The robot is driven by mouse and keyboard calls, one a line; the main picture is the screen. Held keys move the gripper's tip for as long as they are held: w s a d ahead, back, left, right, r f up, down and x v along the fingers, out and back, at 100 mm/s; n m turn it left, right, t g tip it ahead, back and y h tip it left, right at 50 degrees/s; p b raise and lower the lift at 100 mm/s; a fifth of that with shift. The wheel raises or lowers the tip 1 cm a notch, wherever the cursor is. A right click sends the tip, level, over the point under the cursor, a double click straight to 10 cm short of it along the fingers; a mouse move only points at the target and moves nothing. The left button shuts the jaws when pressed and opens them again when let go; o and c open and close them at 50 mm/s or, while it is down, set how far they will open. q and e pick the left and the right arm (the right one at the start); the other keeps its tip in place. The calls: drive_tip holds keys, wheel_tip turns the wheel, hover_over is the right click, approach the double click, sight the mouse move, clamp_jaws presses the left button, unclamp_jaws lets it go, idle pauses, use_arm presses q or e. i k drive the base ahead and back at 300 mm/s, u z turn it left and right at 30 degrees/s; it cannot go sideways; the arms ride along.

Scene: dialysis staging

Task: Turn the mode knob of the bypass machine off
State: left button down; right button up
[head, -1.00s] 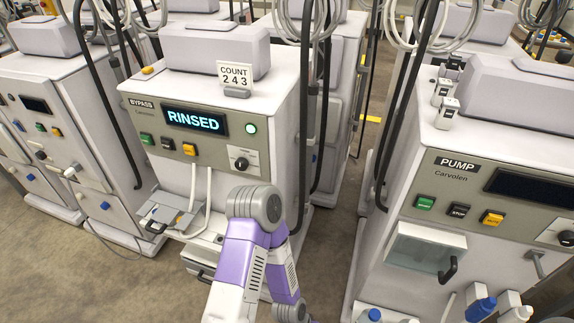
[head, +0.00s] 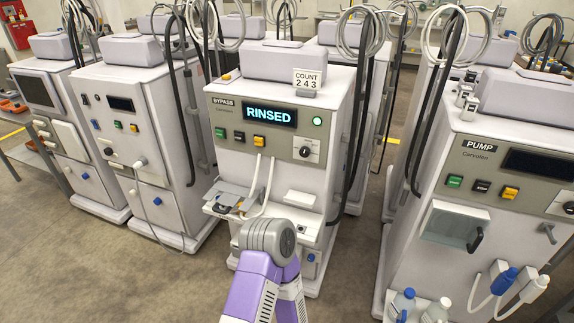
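The bypass machine (head: 290,215) stands in the middle of the head view, with a "BYPASS" label and a lit display (head: 269,115) reading "RINSED". Its mode knob (head: 305,152) is a small round black knob on a white plate at the right of the front panel, below a lit green lamp (head: 317,121). The knob's exact pointer angle is too small to tell. A purple and grey arm of mine rises from the bottom, in front of the machine's lower part, its joint below the knob.
The pump machine (head: 455,205) stands close on the right, with bottles (head: 403,304) at its lower front. Another machine (head: 130,135) stands to the left. A small tray (head: 222,198) and white hoses (head: 262,190) jut from the bypass front. Bare floor lies at the lower left.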

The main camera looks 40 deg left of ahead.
sight(304, 152)
drive_tip(key=u, duration=1.1)
drive_tip(key=i, duration=0.1)
